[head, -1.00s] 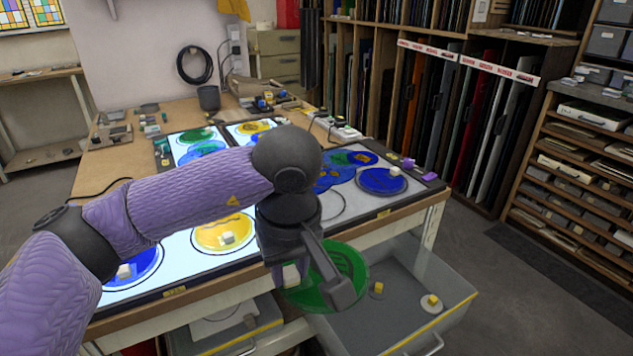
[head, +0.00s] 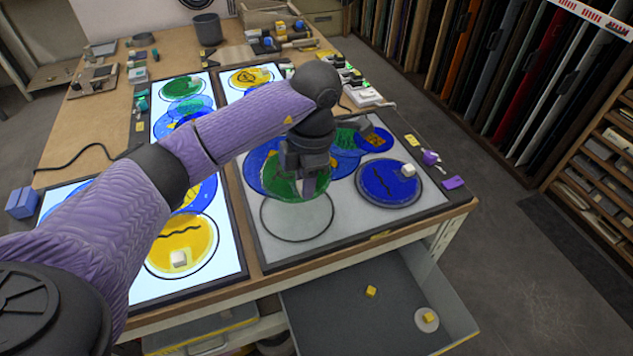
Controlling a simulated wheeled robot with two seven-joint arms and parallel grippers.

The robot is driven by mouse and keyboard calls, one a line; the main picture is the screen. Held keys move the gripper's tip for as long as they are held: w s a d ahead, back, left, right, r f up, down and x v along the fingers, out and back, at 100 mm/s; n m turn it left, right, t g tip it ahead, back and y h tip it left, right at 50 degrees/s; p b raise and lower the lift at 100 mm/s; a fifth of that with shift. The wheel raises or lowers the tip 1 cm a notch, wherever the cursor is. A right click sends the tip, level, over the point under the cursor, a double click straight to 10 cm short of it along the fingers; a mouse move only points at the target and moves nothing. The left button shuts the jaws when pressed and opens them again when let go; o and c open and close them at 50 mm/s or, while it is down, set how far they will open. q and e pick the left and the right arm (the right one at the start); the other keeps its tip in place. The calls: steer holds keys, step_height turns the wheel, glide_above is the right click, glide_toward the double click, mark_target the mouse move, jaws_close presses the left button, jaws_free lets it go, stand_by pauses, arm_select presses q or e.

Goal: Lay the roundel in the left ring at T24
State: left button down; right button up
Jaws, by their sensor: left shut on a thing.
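My left gripper (head: 308,180) is shut on a green roundel (head: 283,187) and holds it over the unlit grey panel at the right of the table. The gripper and wrist hide part of the roundel. An empty dark ring (head: 298,241) is drawn on that panel at the front left, partly covered by the roundel's near edge. The roundel appears to be above the panel and farther back than the ring's middle. To the right, a blue roundel (head: 385,195) with a pale block lies in the other ring. I cannot read a T24 label. My right gripper is not in view.
Overlapping blue and green roundels lie behind the ring, including a blue one (head: 374,139). A lit panel with a yellow roundel (head: 182,247) is at left. Below the front edge, an open grey drawer (head: 335,310) holds small yellow blocks. Purple pieces (head: 453,183) lie at right.

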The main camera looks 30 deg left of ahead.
mark_target(303, 229)
arm_select(q)
steer(key=f, duration=0.3)
steer(key=f+b, duration=0.1)
steer(key=f, duration=0.2)
steer(key=f+b, duration=0.1)
steer(key=f, duration=0.2)
steer(key=shift+s+f, duration=0.25)
steer(key=shift+s, duration=0.1)
steer(key=shift+r, duration=0.1)
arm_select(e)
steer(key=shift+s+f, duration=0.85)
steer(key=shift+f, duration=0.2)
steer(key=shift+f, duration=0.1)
arm_select(q)
steer(key=shift+c, duration=2.2)
jaws_free()
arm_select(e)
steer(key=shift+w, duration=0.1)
arm_select(q)
steer(key=r, duration=0.3)
steer(key=r+p, duration=0.1)
steer(key=r, duration=0.3)
steer(key=w+d+r+p, duration=0.1)
steer(key=r, duration=0.3)
steer(key=shift+r, duration=0.5)
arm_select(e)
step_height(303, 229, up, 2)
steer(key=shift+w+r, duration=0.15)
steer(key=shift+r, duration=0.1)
